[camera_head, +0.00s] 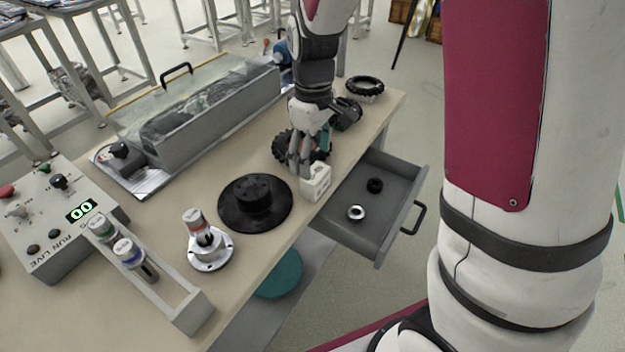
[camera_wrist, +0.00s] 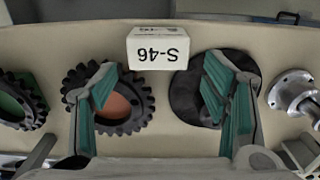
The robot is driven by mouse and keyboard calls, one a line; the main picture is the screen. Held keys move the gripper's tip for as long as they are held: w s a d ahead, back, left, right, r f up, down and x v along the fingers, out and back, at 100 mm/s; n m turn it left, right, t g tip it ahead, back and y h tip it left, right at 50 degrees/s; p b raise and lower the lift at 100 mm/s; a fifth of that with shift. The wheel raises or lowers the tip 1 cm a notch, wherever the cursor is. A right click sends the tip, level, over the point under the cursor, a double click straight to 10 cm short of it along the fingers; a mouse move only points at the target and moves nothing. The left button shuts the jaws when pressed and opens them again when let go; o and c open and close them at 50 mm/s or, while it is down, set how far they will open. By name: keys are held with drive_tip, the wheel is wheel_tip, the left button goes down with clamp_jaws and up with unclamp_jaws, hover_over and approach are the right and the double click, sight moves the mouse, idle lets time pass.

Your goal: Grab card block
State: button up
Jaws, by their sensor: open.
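The card block is a small white block (camera_head: 316,183) on the table's front edge, beside the open drawer. In the wrist view the white block (camera_wrist: 158,47) shows its label "S-46" upside down, centred just beyond the fingertips. My gripper (camera_head: 303,160) hangs over the table just behind the block, fingers pointing down. In the wrist view my gripper (camera_wrist: 162,88) is open, with teal-padded fingers spread wide and nothing between them. I cannot tell whether a finger touches the block.
A black round turntable (camera_head: 238,205) is left of the block and a knobbly black wheel (camera_head: 282,148) behind it. A metal flanged stand (camera_head: 212,252) is nearer me.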

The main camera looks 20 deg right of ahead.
sight(315, 172)
drive_tip(key=shift+s+d+f+b, duration=0.1)
drive_tip(key=shift+f+b, duration=0.1)
drive_tip(key=shift+f, duration=1.55)
drive_tip(key=shift+s+d+f+b, duration=0.1)
drive_tip(key=shift+f+b, duration=0.05)
drive_tip(key=shift+f, duration=1.6)
drive_tip(key=c, duration=1)
drive_tip(key=shift+r, duration=0.1)
